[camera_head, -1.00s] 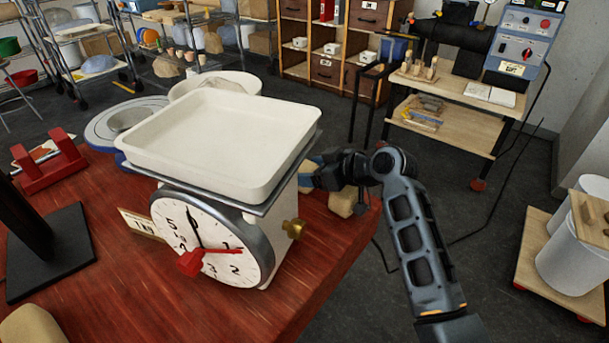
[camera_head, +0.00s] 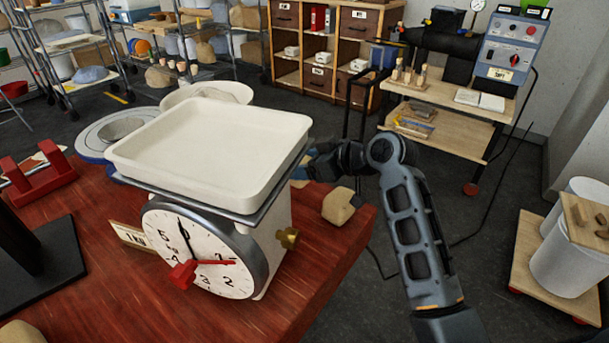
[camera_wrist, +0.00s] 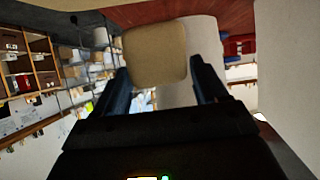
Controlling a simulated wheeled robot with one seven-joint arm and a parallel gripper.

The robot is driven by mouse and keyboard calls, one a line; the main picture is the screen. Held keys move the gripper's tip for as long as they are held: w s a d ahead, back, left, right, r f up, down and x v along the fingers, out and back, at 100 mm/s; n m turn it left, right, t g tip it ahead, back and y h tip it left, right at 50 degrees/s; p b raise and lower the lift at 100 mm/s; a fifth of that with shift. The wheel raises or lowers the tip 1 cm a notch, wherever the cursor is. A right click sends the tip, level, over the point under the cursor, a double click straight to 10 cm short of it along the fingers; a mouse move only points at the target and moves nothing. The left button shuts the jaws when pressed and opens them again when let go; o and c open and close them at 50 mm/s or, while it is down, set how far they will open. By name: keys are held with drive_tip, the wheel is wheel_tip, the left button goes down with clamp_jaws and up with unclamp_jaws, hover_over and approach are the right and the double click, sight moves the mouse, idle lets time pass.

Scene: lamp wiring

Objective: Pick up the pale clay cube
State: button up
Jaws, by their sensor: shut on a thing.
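My gripper (camera_head: 318,167) is behind the right side of the weighing scale, and its fingertips are partly hidden by the scale in the head view. In the wrist view my gripper (camera_wrist: 157,68) is shut on a pale tan clay cube (camera_wrist: 154,48), which sits between the two fingers. In the head view the held cube is mostly hidden behind the scale. Another tan clay lump (camera_head: 338,206) lies on the red table near its right edge, apart from my gripper.
The scale (camera_head: 255,245) with its white tray (camera_head: 210,150) stands close beside my gripper. A white bowl (camera_head: 205,95) and a blue-grey wheel (camera_head: 105,130) are behind it. A red holder (camera_head: 38,175) is at left. Open floor lies right of the red table (camera_head: 150,300).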

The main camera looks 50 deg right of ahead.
drive_tip(key=s+d+r, duration=0.4)
drive_tip(key=s+r, duration=0.2)
drive_tip(key=s, duration=0.4)
drive_tip(key=shift+s+d+r+b, duration=0.3)
